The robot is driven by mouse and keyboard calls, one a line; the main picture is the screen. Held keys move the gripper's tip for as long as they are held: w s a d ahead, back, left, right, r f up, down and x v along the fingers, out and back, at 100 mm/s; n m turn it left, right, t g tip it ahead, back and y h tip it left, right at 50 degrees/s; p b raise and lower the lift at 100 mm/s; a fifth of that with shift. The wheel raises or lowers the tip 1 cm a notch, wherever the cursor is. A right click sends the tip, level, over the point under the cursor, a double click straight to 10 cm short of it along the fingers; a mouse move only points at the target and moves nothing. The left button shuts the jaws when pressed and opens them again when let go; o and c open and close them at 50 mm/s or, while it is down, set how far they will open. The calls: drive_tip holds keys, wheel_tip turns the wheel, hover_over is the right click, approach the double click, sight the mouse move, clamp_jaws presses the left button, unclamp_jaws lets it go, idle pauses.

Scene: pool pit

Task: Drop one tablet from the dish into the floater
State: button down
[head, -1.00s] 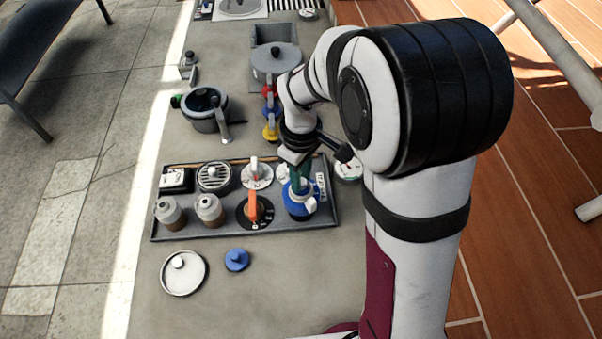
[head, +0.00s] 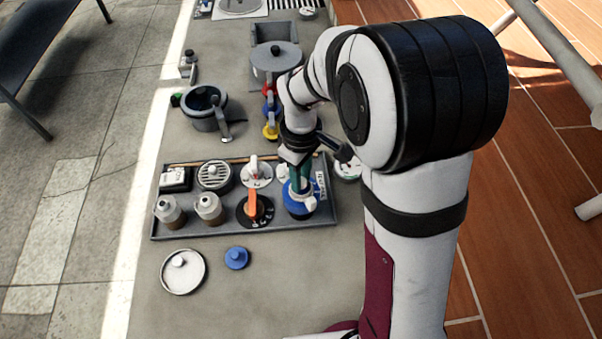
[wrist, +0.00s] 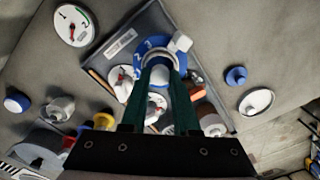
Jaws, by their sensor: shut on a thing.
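The blue floater (head: 298,207), a round body with a white side piece and white numbers, stands at the right end of a grey tray. It also shows in the wrist view (wrist: 147,43). My gripper (head: 301,186) points down over it, with its green fingertips at its top opening. In the wrist view, my gripper (wrist: 160,62) is shut on a small white thing, seemingly a tablet (wrist: 158,75). A shallow white dish (head: 171,284), with one white piece on it, lies in front of the tray. I cannot tell whether the tablet touches the floater.
The grey tray (head: 200,233) also holds jars, an orange-handled dial (head: 254,206) and a white dial. A blue cap (head: 237,258) lies beside the dish. A dark pot (head: 204,108) and a grey lidded pot (head: 275,60) stand farther back. The front counter is mostly clear.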

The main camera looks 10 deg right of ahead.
drive_tip(key=c, duration=0.6)
unclamp_jaws()
drive_tip(key=shift+r, duration=3.5)
drive_tip(key=s+d+r+m, duration=0.1)
drive_tip(key=s+m, duration=0.4)
drive_tip(key=s, duration=0.2)
drive_tip(key=s+r+m+y, duration=0.1)
drive_tip(key=s+m, duration=0.4)
drive_tip(key=s, duration=0.3)
drive_tip(key=s+d+m, duration=0.1)
drive_tip(key=s+m, duration=0.4)
drive_tip(key=s, duration=0.2)
drive_tip(key=shift+s+d+r+y, duration=0.15)
drive_tip(key=shift+d+r+y, duration=0.15)
drive_tip(key=shift+r+y, duration=0.1)
